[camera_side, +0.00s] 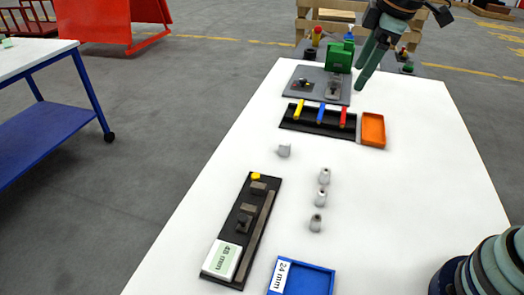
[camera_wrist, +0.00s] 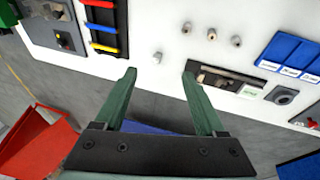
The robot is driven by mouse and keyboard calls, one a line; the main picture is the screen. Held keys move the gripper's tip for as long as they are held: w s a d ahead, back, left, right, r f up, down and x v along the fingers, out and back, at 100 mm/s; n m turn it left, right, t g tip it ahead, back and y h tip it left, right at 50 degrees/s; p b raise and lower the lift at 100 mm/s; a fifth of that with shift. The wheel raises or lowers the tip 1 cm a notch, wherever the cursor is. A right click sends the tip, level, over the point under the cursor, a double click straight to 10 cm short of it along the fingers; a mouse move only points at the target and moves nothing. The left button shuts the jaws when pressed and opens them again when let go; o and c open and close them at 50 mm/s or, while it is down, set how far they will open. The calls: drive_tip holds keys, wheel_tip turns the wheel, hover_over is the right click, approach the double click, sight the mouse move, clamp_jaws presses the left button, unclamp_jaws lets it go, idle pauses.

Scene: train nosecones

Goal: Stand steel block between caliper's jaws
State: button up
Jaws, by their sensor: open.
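The caliper (camera_side: 262,222) is a long black base with steel pieces, a yellow end and a white "48 mm" label, flat on the white table. Small steel jaw-like pieces stand on it, with a gap between them. It also shows in the wrist view (camera_wrist: 228,79), right of my fingers. A small light grey block (camera_side: 284,150), perhaps the steel block, stands apart beyond the caliper; it shows in the wrist view (camera_wrist: 158,57), just beyond the fingertips. My gripper (camera_side: 363,82) is open and empty, high above the table's far right; its fingers spread apart in the wrist view (camera_wrist: 160,74).
Several small grey nosecones (camera_side: 325,176) stand in a row right of the caliper. A blue "24 mm" tray (camera_side: 308,278) is at the front. A black rack (camera_side: 290,125) with coloured handles, an orange tray (camera_side: 373,130) and a green press (camera_side: 339,56) are farther back.

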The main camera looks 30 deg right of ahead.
drive_tip(key=w+a+f+n+g, duration=0.2)
drive_tip(key=w+a+f+n, duration=0.15)
drive_tip(key=w+n, duration=0.45)
drive_tip(key=n+g, duration=0.2)
drive_tip(key=n, duration=0.7)
hover_over(285, 143)
drive_tip(key=f, duration=1.7)
drive_tip(key=shift+w+d+f, duration=0.2)
drive_tip(key=shift+s+a+f, duration=0.1)
drive_tip(key=shift+s+f, duration=0.05)
drive_tip(key=shift+f, duration=1.2)
drive_tip(key=shift+s+a+f, duration=0.1)
drive_tip(key=shift+f, duration=1.2)
clamp_jaws()
